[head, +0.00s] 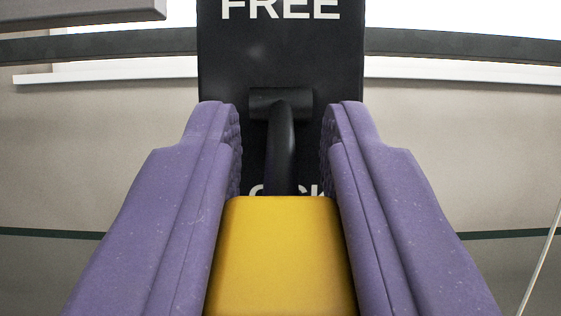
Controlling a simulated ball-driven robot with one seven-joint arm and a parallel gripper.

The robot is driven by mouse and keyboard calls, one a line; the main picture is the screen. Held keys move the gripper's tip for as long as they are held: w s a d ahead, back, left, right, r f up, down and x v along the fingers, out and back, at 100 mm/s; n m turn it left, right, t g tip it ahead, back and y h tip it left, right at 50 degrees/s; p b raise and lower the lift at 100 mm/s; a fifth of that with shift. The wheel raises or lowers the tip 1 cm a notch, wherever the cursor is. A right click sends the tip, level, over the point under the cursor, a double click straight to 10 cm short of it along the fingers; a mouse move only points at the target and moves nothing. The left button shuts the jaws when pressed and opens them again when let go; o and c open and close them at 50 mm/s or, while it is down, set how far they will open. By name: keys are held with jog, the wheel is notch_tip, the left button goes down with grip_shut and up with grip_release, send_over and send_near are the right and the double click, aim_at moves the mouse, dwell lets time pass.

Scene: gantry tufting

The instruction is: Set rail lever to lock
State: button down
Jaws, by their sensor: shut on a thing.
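A black panel (225,70) stands straight ahead, with the white word FREE at its top edge of view. Lower on the panel is a second white word (318,189), partly hidden, that ends in CK. The rail lever has a dark arm (281,145) that runs from a pivot (263,101) between the two words out toward me and down to a yellow grip (281,255). My gripper (281,150) has its purple fingers on either side of the yellow grip, shut on it. The grip and fingers cover much of the lower word.
A dark horizontal rail (460,46) passes on both sides of the panel, with a white ledge (120,71) below it. A grey block (80,14) hangs at the upper left. A thin pale line (541,262) shows at the lower right. The beige wall beside the panel looks clear.

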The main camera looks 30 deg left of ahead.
jog(key=c, duration=0.9)
grip_release()
jog(key=shift+f, duration=0.1)
jog(key=b+v, duration=0.5)
jog(key=v, duration=0.2)
jog(key=shift+s+d+f+b, duration=0.15)
jog(key=shift+s+d+b, duration=0.1)
jog(key=shift+s+b, duration=0.1)
jog(key=shift+w, duration=0.1)
jog(key=d+f+m+g+h, duration=0.1)
jog(key=d+f+m+h, duration=0.1)
jog(key=f, duration=0.6)
jog(key=s+d+f+m+g+h, duration=0.1)
jog(key=d+f+m+h, duration=0.1)
jog(key=d+f+h, duration=0.3)
jog(key=d+f+m+g+h, duration=0.2)
jog(key=d+f+h, duration=0.2)
jog(key=f, duration=0.7)
jog(key=shift+s+f+m+h, duration=0.35)
jog(key=shift+s+m+h, duration=0.05)
jog(key=shift+h, duration=0.6)
